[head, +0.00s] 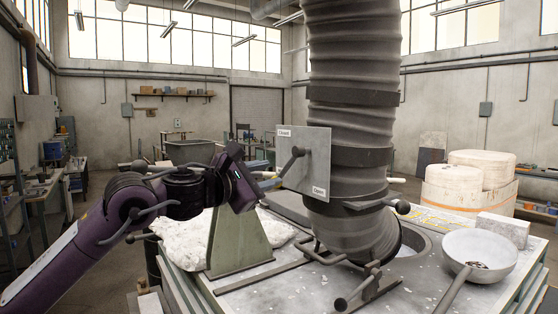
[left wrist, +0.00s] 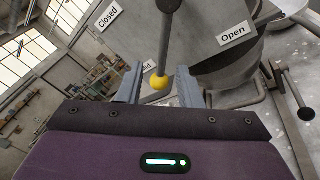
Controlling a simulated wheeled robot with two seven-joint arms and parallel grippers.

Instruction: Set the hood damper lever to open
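The hood damper lever (head: 289,164) is a grey rod on a square grey plate (head: 317,150) fixed to the duct. In the left wrist view the lever (left wrist: 168,45) ends in a yellow knob (left wrist: 159,82). It points to the plate's lower left, between the "Closed" label (head: 284,133) at upper left and the "Open" label (head: 318,191) at lower right. A third label behind it is mostly hidden. My left gripper (head: 270,183) is open at the lever's end, its fingers (left wrist: 159,90) either side of the knob, with gaps visible. My right gripper is out of view.
The wide ribbed duct (head: 352,60) hangs down over the worktable. A metal bowl (head: 480,256) and a pale block (head: 503,229) stand at the right. A green-grey stand (head: 240,243) and a white heap (head: 184,239) are below my left arm.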

